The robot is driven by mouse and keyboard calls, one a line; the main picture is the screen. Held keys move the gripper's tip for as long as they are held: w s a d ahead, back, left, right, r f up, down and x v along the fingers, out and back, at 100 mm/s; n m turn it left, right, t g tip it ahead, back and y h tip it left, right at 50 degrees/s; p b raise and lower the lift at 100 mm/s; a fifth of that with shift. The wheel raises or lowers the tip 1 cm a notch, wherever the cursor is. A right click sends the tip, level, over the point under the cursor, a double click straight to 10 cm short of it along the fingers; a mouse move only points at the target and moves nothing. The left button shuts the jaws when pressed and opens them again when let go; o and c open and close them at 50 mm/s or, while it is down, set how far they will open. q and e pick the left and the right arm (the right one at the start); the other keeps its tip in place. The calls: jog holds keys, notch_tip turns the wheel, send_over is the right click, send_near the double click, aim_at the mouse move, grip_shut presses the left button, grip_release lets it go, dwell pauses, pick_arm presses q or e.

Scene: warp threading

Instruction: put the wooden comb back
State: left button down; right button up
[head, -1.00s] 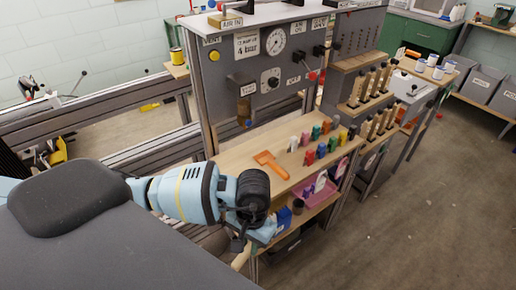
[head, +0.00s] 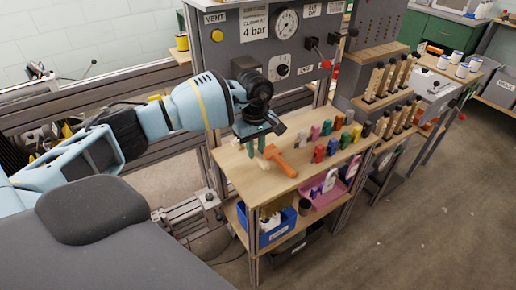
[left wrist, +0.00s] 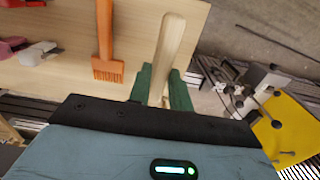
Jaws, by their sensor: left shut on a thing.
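My left gripper (head: 255,142) is above the left part of the wooden shelf top (head: 262,188). In the left wrist view its green fingers (left wrist: 166,90) are shut on a pale wooden piece, the wooden comb (left wrist: 170,42). Its rounded handle end points away from the gripper over the shelf's edge; its other end is hidden behind the gripper body. In the head view the comb is hard to make out among the fingers. My right gripper is not in view.
An orange comb (head: 283,163) lies on the shelf close beside my left gripper. Several coloured spools (head: 319,153) stand to its right. A grey panel with a gauge (head: 286,23) rises behind. A blue bin (head: 276,230) and a pink tray (head: 325,190) sit on the lower shelf.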

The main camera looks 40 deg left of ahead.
aim_at(256, 178)
pick_arm(q)
jog(key=shift+w+a+r, duration=0.1)
jog(key=shift+w+r, duration=0.05)
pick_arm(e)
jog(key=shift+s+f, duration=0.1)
